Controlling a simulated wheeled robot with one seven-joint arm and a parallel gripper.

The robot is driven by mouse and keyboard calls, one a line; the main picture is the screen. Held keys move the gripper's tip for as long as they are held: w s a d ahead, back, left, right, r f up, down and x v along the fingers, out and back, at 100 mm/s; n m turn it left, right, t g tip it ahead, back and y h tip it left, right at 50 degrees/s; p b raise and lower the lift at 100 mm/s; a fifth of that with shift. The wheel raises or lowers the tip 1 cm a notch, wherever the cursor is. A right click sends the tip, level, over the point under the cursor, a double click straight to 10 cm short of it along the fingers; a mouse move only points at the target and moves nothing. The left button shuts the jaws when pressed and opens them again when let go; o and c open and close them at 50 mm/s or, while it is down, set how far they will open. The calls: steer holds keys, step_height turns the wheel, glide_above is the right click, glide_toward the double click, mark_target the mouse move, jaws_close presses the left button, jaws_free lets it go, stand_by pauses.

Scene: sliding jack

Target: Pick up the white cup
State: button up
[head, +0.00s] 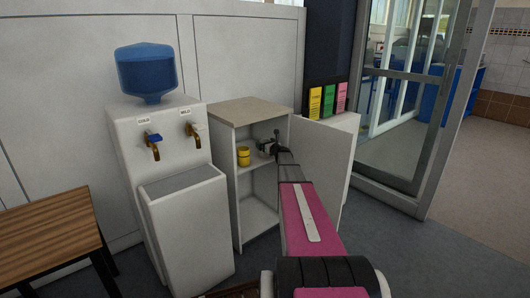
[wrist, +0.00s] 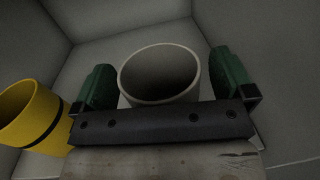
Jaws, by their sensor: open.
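The white cup (wrist: 160,74) stands in the wrist view with its round rim and hollow inside showing; its lower part is hidden behind the dark bar of my gripper. My gripper (wrist: 160,84) is open, with one green finger to the left of the cup and one to the right. Narrow gaps show between the fingers and the cup. In the head view my gripper (head: 270,145) reaches into the open cabinet at upper-shelf height. I cannot clearly make out the white cup in that view.
A yellow cup (wrist: 32,115) with a dark band stands close left of my gripper; it also shows on the upper shelf in the head view (head: 243,156). The cabinet (head: 222,190) has side walls and an open door (head: 318,165) at right. A water dispenser (head: 165,175) stands left.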

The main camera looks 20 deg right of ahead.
steer(key=shift+w, duration=0.3)
steer(key=c, duration=0.9)
steer(key=shift+r, duration=0.1)
